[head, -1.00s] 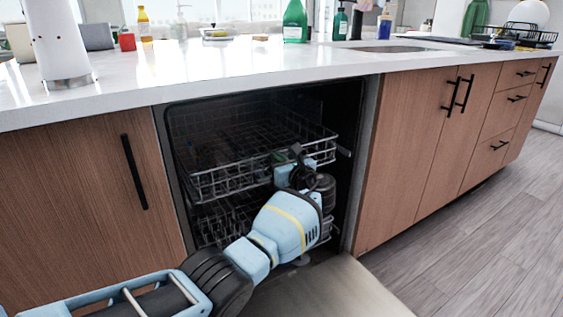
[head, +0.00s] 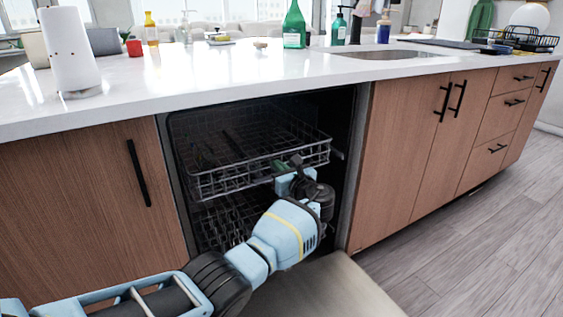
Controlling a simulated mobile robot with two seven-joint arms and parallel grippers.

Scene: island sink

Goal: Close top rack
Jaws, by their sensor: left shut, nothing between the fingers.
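The top rack (head: 230,182) is a grey wire basket inside the open dishwasher under the counter. Its front edge lies near the cabinet opening. A lower rack (head: 222,224) shows beneath it, partly hidden by my left arm. The dishwasher door (head: 345,285) is folded down in front. My left gripper (head: 290,165) is at the front of the top rack, right of its middle. Its fingers are small and dark here, and it holds nothing. Whether it touches the rack is hard to tell. My right gripper is out of view.
Wooden cabinets with black handles flank the dishwasher on the left (head: 90,200) and right (head: 405,150). The white countertop (head: 230,75) above holds several bottles, a paper towel roll (head: 70,50) and a sink (head: 390,52). The wooden floor (head: 480,240) at right is clear.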

